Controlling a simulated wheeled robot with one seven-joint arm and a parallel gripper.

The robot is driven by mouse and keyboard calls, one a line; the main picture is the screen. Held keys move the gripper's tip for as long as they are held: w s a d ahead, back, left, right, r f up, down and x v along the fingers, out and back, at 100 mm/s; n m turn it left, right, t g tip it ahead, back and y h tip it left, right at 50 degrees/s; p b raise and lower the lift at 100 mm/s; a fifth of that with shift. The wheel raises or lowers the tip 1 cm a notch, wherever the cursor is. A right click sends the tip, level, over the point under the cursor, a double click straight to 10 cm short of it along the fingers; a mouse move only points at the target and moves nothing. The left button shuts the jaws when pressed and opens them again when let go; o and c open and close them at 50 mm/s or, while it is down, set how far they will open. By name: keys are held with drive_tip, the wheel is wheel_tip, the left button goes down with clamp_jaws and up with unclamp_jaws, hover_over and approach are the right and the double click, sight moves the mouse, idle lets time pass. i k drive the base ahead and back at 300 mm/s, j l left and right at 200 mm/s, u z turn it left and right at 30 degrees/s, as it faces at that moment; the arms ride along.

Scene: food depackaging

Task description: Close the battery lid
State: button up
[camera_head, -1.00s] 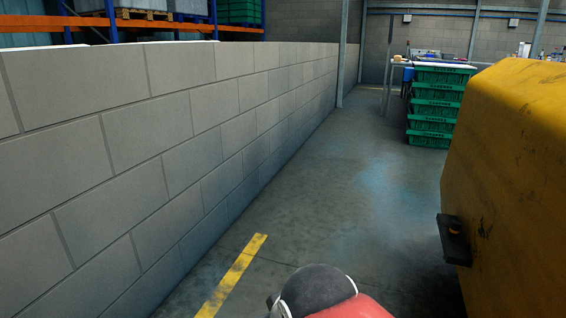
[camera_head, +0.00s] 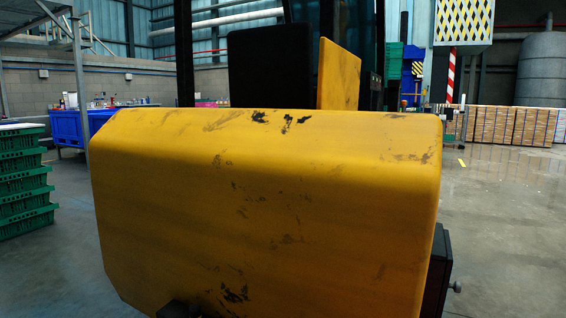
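A yellow, scuffed vehicle body (camera_head: 270,215) that looks like the rear of a forklift fills the middle of the view, close in front of me. Behind its top edge stands an upright yellow panel (camera_head: 340,76), which may be the raised battery lid; its lower part is hidden. A black upright seat back or board (camera_head: 270,66) stands to the left of that panel. The battery itself is hidden behind the yellow body. My gripper is not in view.
Stacked green crates (camera_head: 22,185) stand at the left. A blue bin (camera_head: 70,128) is beyond them. Concrete floor (camera_head: 500,215) is clear on the right, with stacked pallets or boxes (camera_head: 510,125) farther back. A dark box-like part (camera_head: 436,270) sticks out at the vehicle's lower right.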

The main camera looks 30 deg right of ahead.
sight(338, 70)
drive_tip(key=i+j+z, duration=0.25)
drive_tip(key=z, duration=0.25)
drive_tip(key=i+j+z, duration=0.2)
drive_tip(key=z, duration=0.25)
drive_tip(key=i+j+z, duration=0.1)
drive_tip(key=j+z, duration=0.9)
drive_tip(key=j, duration=0.75)
drive_tip(key=z, duration=0.05)
